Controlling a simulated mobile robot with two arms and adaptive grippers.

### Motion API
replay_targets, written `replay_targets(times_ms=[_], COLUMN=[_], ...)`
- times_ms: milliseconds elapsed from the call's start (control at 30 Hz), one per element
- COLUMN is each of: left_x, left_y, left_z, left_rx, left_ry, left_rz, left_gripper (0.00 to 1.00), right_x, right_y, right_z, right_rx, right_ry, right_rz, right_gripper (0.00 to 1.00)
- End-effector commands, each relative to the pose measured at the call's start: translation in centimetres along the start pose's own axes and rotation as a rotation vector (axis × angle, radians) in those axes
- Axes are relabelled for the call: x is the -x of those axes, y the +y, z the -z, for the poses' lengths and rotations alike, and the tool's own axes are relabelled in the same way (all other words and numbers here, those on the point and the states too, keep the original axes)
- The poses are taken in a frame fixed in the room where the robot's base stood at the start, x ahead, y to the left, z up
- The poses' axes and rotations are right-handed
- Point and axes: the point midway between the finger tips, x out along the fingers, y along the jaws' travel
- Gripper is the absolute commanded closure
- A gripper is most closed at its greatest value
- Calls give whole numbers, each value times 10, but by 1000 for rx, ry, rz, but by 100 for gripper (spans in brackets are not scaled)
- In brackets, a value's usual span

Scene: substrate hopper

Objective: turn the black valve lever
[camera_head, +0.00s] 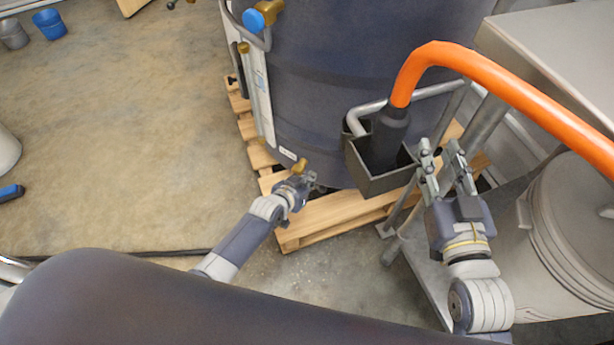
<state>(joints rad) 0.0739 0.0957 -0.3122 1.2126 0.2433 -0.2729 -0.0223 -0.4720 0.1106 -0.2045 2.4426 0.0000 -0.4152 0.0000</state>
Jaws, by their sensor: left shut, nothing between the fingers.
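The large dark grey tank (330,90) stands on a wooden pallet (340,215). A small brass fitting (300,165) shows low at its front. My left gripper (312,181) is shut beside the tank's foot, just below and right of the brass fitting. I cannot make out a black lever clearly there; the gripper may cover it, and contact cannot be told. My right gripper (442,158) is open and empty, with its fingers pointing up, right of the dark open box (378,185) on the tank's side.
An orange hose (500,85) ends in a black nozzle (388,135) standing in the box. A blue-handled valve (254,20) sits higher on the tank. A white bucket (570,230) and metal frame crowd the right. Open floor (130,140) lies left; blue and grey buckets stand far left.

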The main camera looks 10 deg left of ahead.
Motion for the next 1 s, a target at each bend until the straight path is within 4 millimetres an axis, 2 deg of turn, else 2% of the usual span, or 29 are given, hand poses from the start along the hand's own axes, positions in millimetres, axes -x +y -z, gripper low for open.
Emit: replay_targets(times_ms=[300,1000], left_x=[-3,-4], left_y=[3,4], left_z=[-4,-5], left_rx=[-3,-3], left_ry=[-1,0], left_rz=[1,1], left_gripper=[100,100], right_x=[1,1], right_y=[1,2], right_z=[-8,-10], right_rx=[1,1], right_ry=[-42,-48], right_rz=[-3,-4], right_gripper=[69,69])
